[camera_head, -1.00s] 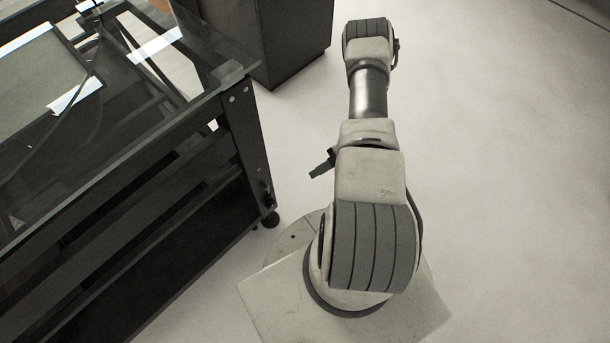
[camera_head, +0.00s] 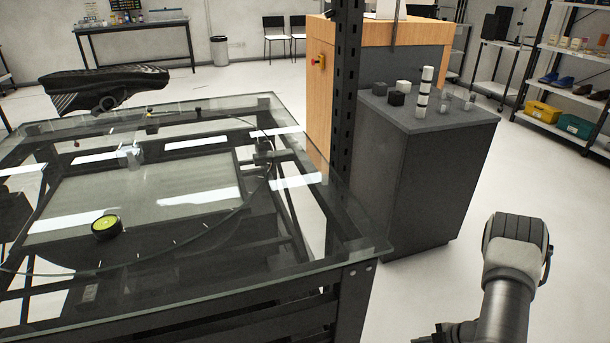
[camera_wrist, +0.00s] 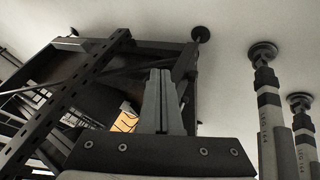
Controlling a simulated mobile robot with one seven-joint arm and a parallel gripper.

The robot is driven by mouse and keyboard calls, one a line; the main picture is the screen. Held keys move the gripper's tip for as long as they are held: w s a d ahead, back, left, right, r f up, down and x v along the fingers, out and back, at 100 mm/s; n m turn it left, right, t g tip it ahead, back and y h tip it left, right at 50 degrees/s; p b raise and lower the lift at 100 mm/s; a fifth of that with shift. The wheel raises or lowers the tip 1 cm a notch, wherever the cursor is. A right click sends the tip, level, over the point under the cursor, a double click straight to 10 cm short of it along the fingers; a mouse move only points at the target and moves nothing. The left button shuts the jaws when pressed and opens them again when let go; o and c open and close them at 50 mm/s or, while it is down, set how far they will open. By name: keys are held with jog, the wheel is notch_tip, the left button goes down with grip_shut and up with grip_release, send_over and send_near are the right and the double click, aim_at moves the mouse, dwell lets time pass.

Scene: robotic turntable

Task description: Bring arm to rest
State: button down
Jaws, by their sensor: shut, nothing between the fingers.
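My arm (camera_head: 508,300) rises into the lower right of the head view, over the pale floor, right of the glass-topped table. My gripper (camera_wrist: 160,78) shows in the wrist view with its two grey fingers together and nothing between them. Its dark mounting bar with bolts crosses the bottom of that view. The fingers appear clear of the dark frame behind them. In the head view the fingers cannot be made out.
The glass-topped table (camera_head: 350,258) fills the left, with a round yellow-green object (camera_head: 106,226) on it. A dark cabinet (camera_head: 415,190) holding small blocks stands behind. Shelves (camera_head: 580,95) stand far right. Floor around my arm looks clear.

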jog(key=w+d+r+m+t+h, duration=0.1)
jog(key=w+d+r+m+h, duration=0.15)
jog(key=w+r, duration=0.5)
jog(key=w+d+r+m+t+h, duration=0.1)
jog(key=w+d+r+h, duration=0.2)
jog(key=r, duration=0.8)
notch_tip(320, 180, up, 18)
jog(key=w+a+m+t+h, duration=0.1)
jog(key=a+m+h, duration=0.2)
jog(key=m, duration=0.3)
jog(key=s+a+r+m, duration=0.5)
jog(key=s+a+r, duration=0.4)
jog(key=s+r, duration=0.3)
jog(key=s+a+r+m+g+y, duration=0.2)
jog(key=s+a+r+m+y, duration=0.15)
jog(key=s+a, duration=1.25)
notch_tip(320, 180, up, 22)
jog(key=s+d+p, duration=0.1)
jog(key=d+p, duration=0.1)
jog(key=p, duration=2)
jog(key=shift+d+h, duration=0.25)
jog(key=shift+h, duration=0.05)
